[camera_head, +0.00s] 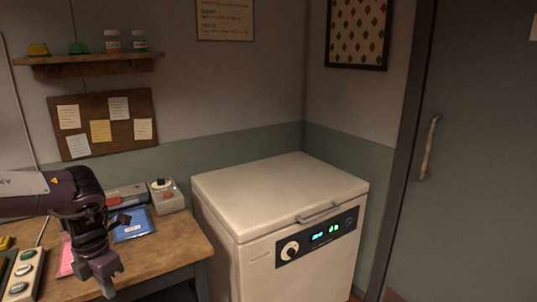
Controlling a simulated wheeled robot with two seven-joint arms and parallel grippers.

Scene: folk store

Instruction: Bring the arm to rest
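My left arm comes in from the left edge, and its dark wrist is bent down over the wooden table (165,255). My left gripper (106,284) points downward near the table's front edge. Its grey fingers are small and seen at an angle, so I cannot tell whether they are open or shut. I see no object clearly held in it. My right gripper is out of view.
A blue packet (133,226), a pink sheet (66,258), a grey box with a red button (167,196) and a button panel (24,276) lie around the gripper. A white chest freezer (275,195) stands right of the table. A grey door (470,160) is at far right.

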